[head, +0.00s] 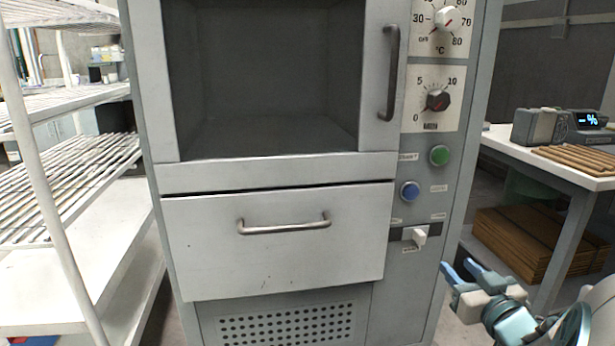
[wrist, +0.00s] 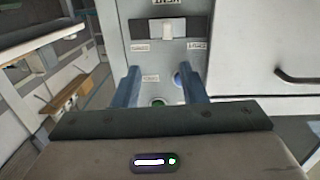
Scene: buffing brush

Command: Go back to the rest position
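My gripper (head: 461,271) is at the lower right of the head view, in front of the grey cabinet's right edge. Its two blue fingers stand apart with nothing between them. In the wrist view my gripper (wrist: 158,84) points at the control panel, with open space between the fingers. The panel carries a white switch (head: 420,236), a blue button (head: 410,191) and a green button (head: 439,155). The switch also shows in the wrist view (wrist: 167,30), apart from the fingers.
The cabinet has a drawer (head: 280,262) with a thin dark gap above it and a dark window (head: 265,75) above that. White wire shelves (head: 70,185) stand at left. A table (head: 560,166) with devices stands at right, cardboard (head: 535,240) beneath it.

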